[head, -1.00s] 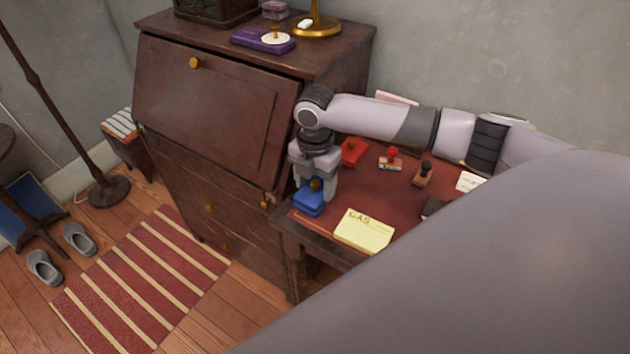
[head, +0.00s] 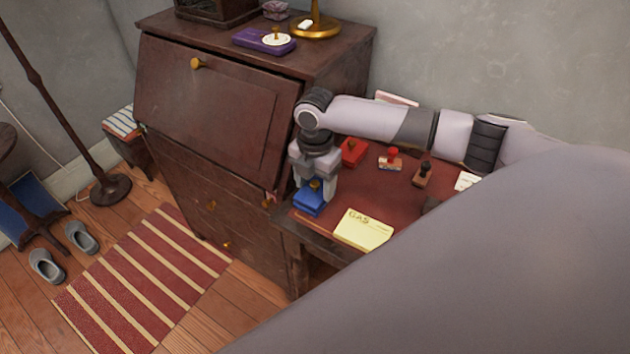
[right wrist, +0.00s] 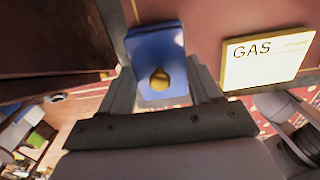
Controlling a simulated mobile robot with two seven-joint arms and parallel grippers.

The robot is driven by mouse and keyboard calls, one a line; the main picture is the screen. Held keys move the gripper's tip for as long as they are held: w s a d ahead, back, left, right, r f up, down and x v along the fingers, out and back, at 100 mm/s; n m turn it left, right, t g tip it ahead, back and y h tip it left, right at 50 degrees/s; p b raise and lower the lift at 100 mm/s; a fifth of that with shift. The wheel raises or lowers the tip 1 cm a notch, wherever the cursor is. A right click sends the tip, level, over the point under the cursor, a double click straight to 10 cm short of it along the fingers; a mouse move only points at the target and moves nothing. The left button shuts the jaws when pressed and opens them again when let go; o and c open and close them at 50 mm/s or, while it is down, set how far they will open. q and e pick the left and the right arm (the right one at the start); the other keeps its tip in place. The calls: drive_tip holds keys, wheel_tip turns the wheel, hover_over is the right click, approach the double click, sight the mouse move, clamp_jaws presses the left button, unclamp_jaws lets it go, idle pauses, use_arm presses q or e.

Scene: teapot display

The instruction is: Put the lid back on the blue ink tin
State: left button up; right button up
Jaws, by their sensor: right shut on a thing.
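The blue lid (right wrist: 157,48) with a round brass knob lies between the two fingers of my right gripper (right wrist: 163,88) in the right wrist view. In the head view my right gripper (head: 316,192) points down at the near left corner of the red desk top, shut on the lid. The blue ink tin (head: 307,208) shows there as blue right under the fingers. Lid and tin look stacked, but I cannot tell whether the lid is fully seated. My left gripper is not in view.
A yellow GAS pad (head: 363,229) lies just right of the tin. A red tin (head: 352,151) and stamps (head: 390,158) stand behind on the red desk top (head: 375,192). The dark wooden bureau (head: 205,105) rises close on the left. The desk's front edge is near.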

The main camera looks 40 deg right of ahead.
drive_tip(key=shift+f+p, duration=0.2)
drive_tip(key=shift+p, duration=1)
idle(1.6)
drive_tip(key=o, duration=1.2)
drive_tip(key=shift+o, duration=0.3)
drive_tip(key=shift+r+p, duration=0.95)
drive_tip(key=shift+r, duration=2.55)
clamp_jaws()
